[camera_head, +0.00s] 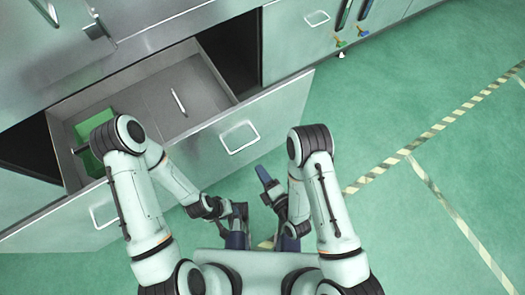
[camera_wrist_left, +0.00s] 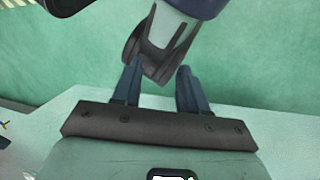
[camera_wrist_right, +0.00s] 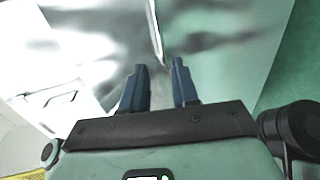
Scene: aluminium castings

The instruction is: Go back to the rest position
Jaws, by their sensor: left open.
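Both my arms are folded in over the space in front of the open drawer. My left gripper (camera_head: 238,225) is in the lower middle of the head view. Its two blue fingers (camera_wrist_left: 158,88) stand apart and empty in the left wrist view, with a part of my own arm beyond them. My right gripper (camera_head: 268,182) is just right of it, close to the drawer front. Its fingers (camera_wrist_right: 160,85) are apart with nothing between them in the right wrist view. The gripper bodies are partly hidden by my arm links in the head view.
A grey drawer (camera_head: 150,80) stands open before me, its front (camera_head: 275,103) near my right gripper. Cabinets (camera_head: 300,25) line the back. Green floor (camera_head: 440,150) with striped tape is clear to the right.

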